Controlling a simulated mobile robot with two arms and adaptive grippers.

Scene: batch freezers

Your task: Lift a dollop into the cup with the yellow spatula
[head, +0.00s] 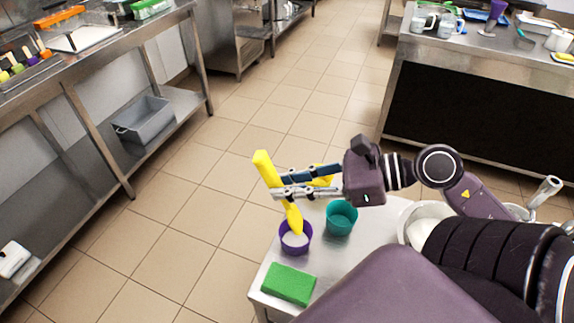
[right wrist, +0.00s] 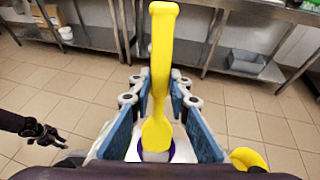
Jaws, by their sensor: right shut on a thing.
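My right gripper (head: 305,182) is shut on the yellow spatula (head: 265,170) and holds it steeply tilted, handle up. The spatula's broad end (head: 293,220) points down at the purple cup (head: 296,246) and overlaps its mouth; whether it touches the cup cannot be told. Something white shows inside the cup. In the right wrist view the spatula (right wrist: 159,60) stands between the blue finger pads, above the purple-rimmed cup. My left gripper (right wrist: 45,133) shows small and dark at the left of the right wrist view; its jaw state is unclear.
A teal cup (head: 341,218) stands right of the purple cup on the small table (head: 262,272). A green sponge (head: 289,284) lies near its front edge. A bowl with white contents (head: 418,230) is partly hidden by my arm. Another yellow thing (head: 322,181) shows behind the gripper.

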